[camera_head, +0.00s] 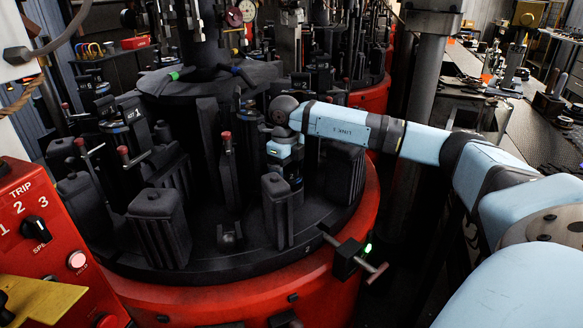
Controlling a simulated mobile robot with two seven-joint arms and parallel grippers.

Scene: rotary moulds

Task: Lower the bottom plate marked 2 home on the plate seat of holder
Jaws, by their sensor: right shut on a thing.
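My right arm reaches in from the right over the rotary mould table. My right gripper (284,168) points down among the dark mould parts on the table's near right side. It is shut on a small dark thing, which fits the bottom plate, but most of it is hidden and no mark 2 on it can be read. The holder's plate seat cannot be made out; the gripper and the dark blocks cover that spot. Whether the held thing touches anything below cannot be told. My left gripper is not in view.
The round dark table (205,262) has a red rim (240,300) and carries upright blocks, such as one (277,212) just below the gripper and another (345,172) to its right. Red-knobbed levers (226,136) stand left of it. A red control panel (38,235) is at left.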

